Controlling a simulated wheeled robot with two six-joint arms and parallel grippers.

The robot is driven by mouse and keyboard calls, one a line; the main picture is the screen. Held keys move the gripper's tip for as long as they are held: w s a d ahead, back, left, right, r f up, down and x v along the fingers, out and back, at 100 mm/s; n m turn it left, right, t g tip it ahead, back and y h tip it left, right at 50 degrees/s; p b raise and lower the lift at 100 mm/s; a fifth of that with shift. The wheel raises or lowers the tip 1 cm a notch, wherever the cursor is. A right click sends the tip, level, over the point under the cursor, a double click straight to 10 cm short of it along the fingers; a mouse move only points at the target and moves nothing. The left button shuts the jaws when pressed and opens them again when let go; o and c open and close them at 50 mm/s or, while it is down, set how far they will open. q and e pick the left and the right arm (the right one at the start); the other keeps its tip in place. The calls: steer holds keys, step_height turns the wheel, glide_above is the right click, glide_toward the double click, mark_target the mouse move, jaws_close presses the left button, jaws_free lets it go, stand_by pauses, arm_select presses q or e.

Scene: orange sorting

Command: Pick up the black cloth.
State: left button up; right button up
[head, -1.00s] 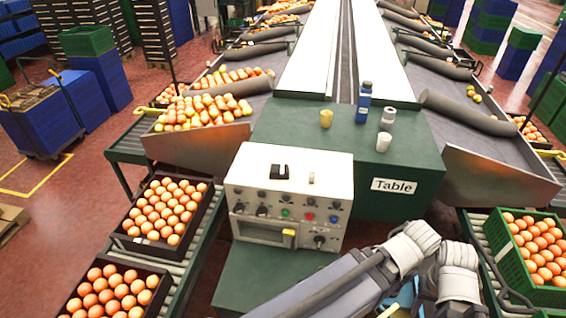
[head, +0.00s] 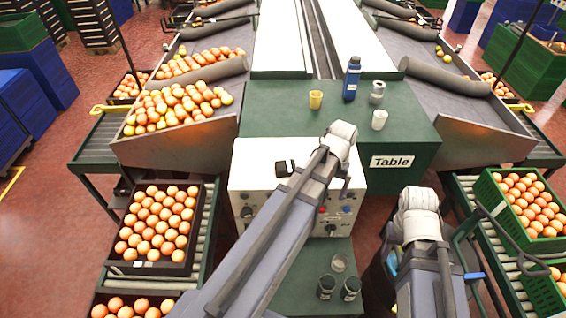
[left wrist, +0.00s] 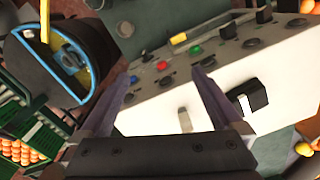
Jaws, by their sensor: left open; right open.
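I cannot make out a black cloth for certain. A small black item (head: 285,168) lies on the white control box (head: 262,152); in the left wrist view this black item (left wrist: 247,97) looks blocky, with a pale patch. My left gripper (left wrist: 165,74) is open and empty over the box, with the black item beside its right finger. In the head view my left arm hides its jaws. My right arm is bent at the lower right, and its jaws are mostly hidden behind its own links.
Dark cups (head: 326,287) and a clear glass (head: 338,262) stand on the low green shelf. A yellow cup (head: 315,99), a blue bottle (head: 352,80) and a white cup (head: 379,119) stand on the green table (head: 270,110).

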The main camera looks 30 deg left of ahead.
mark_target(286, 165)
arm_select(q)
steer(key=w+a+r+n, duration=0.1)
steer(key=a, duration=0.4)
steer(key=w+a+r+n+p, duration=0.1)
steer(key=w+a+n, duration=0.1)
steer(key=a, duration=0.4)
steer(key=w+a+r+n+p, duration=0.1)
steer(key=w+a+n, duration=0.1)
steer(key=a, duration=0.4)
steer(key=shift+w+h, duration=0.25)
steer(key=shift+h, duration=0.05)
steer(key=shift+a+n, duration=0.4)
step_height(286, 165, down, 8)
steer(key=b, duration=0.7)
steer(key=shift+w+a+b, duration=0.1)
steer(key=shift+b, duration=0.3)
steer(key=shift+r, duration=0.1)
steer(key=shift+c, duration=0.2)
steer(key=c, duration=1)
steer(key=shift+o, duration=0.2)
steer(key=shift+r, duration=0.1)
step_height(286, 165, up, 10)
steer(key=p, duration=1)
